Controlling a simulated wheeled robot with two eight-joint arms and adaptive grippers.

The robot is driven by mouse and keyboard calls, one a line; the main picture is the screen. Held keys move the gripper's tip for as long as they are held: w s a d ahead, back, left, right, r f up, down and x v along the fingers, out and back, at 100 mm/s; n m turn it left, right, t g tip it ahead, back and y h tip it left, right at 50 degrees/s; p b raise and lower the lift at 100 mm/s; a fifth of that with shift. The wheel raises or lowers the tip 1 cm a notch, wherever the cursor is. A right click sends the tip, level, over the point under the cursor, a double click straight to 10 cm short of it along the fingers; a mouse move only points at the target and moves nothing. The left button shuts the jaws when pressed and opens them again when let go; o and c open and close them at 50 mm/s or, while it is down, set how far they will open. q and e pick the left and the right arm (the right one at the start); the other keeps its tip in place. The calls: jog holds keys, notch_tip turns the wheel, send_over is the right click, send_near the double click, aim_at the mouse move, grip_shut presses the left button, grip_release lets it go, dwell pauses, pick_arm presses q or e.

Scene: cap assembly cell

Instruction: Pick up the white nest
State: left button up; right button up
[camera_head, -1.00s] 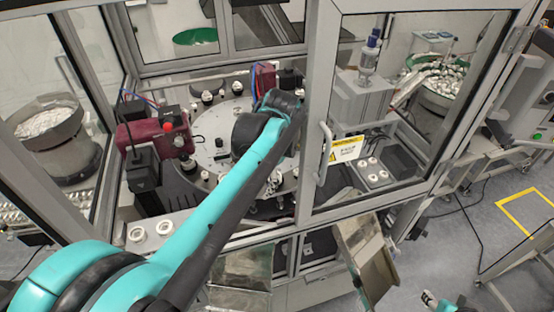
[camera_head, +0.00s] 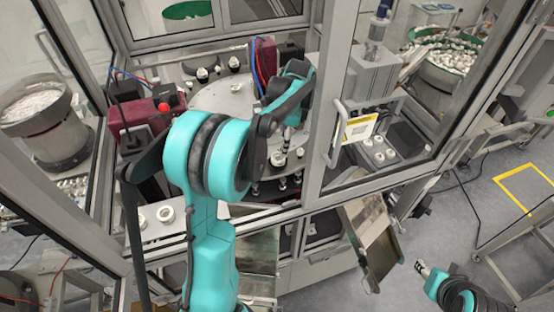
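Several small white ring-shaped nests are in view, and I cannot tell which is the task's one. One white nest (camera_head: 278,159) sits at the front right of the round grey dial (camera_head: 215,97), just below my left gripper (camera_head: 287,141). Two more, one of them this white nest (camera_head: 166,214), stand on the front left ledge. My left arm reaches through the cell opening and hides much of the dial. The gripper's fingers are small and partly hidden, and its state is unclear. My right gripper (camera_head: 421,268) is low at the right, outside the cell, far from the nests.
A framed glass door (camera_head: 400,90) with a yellow-and-white warning label (camera_head: 361,127) stands right of my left forearm. A metal chute (camera_head: 369,238) juts out below the door.

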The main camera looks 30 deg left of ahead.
aim_at(278, 158)
pick_arm(q)
jog(key=f, duration=0.1)
jog(key=s+a+f, duration=0.1)
jog(key=f, duration=0.3)
jog(key=shift+s+a+f, duration=0.25)
jog(key=shift+f, duration=0.25)
jog(key=c, duration=1.3)
